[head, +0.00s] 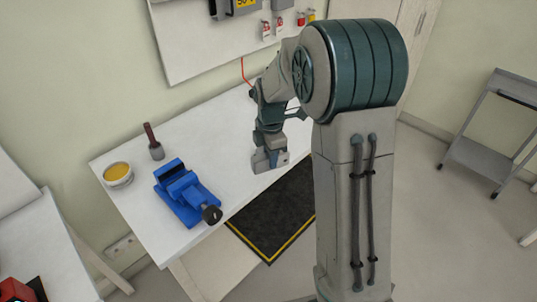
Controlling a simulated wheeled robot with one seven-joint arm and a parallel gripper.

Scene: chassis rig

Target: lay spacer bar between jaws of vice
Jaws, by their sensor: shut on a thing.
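The blue vice (186,192) stands on the white workbench, with its dark round handle end toward the front right. Its jaws are at the upper left part of its body, and I see no bar lying between them. My gripper (270,164) is over the bench to the right of the vice, clearly apart from it, pointing down. It is shut on the spacer bar, which is small and hard to tell from the grey fingers here. Its height over the bench top cannot be judged well.
A bowl with yellow contents (117,174) and a brush with a dark handle (154,142) stand left of and behind the vice. The white workbench (222,165) is bare between vice and gripper. A black mat with yellow edging (272,219) lies on the floor.

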